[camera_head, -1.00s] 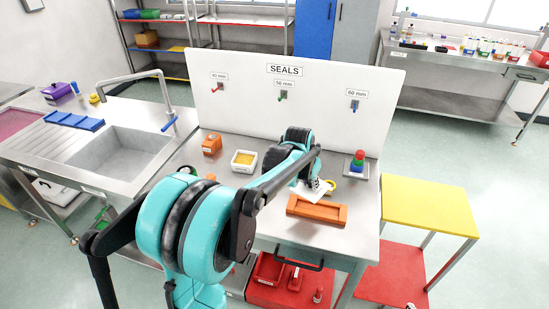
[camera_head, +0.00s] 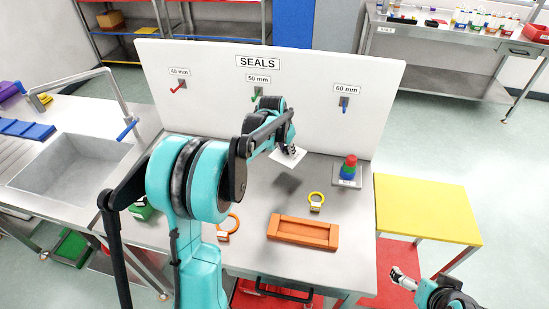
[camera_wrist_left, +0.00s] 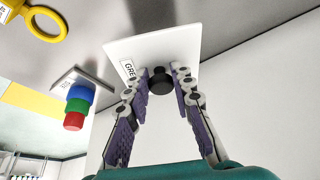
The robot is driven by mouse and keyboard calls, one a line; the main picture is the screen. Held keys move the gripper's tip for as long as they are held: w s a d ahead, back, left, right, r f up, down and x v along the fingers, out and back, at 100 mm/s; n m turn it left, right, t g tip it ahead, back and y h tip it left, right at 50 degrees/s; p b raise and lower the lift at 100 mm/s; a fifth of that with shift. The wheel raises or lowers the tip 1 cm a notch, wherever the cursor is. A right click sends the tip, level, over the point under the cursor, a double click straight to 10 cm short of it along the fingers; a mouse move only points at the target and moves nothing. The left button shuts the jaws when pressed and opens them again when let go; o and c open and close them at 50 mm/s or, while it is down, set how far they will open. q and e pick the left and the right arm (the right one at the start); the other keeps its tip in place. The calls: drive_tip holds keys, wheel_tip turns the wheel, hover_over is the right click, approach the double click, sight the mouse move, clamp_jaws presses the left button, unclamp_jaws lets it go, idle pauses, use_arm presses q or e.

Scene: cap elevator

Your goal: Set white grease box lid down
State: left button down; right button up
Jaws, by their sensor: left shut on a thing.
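The white grease box lid (camera_head: 283,158) is a flat square plate over the steel table, in front of the white board. My left gripper (camera_head: 291,150) is shut on the lid's black knob (camera_wrist_left: 160,82). In the left wrist view the lid (camera_wrist_left: 150,42) shows a label with "GRE" readable, and my left gripper's fingers (camera_wrist_left: 160,76) stand on both sides of the knob. I cannot tell whether the lid touches the table. The grease box is hidden, probably behind my left arm. My right gripper (camera_head: 403,279) is at the lower right, too small to read.
An orange tray (camera_head: 303,243), a yellow ring (camera_head: 317,197) and an orange ring (camera_head: 232,217) lie nearer the front. A grey plate (camera_head: 337,182) holds stacked blue, green and red pieces to the right. The SEALS board (camera_head: 205,115) stands behind.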

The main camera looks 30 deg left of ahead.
sight(280, 154)
use_arm(q)
drive_tip(key=w+a+f, duration=0.1)
drive_tip(key=w+a, duration=0.1)
drive_tip(key=w+a+f+b, duration=0.1)
drive_tip(key=a+f, duration=0.1)
drive_tip(key=shift+w+a+f, duration=0.1)
drive_tip(key=shift+w+f, duration=0.15)
drive_tip(key=shift+w, duration=0.1)
wheel_tip(280, 154, down, 4)
drive_tip(key=shift+f+b, duration=0.1)
drive_tip(key=shift+b, duration=0.7)
drive_tip(key=c, duration=1.7)
unclamp_jaws()
drive_tip(key=shift+f, duration=0.1)
drive_tip(key=o, duration=0.4)
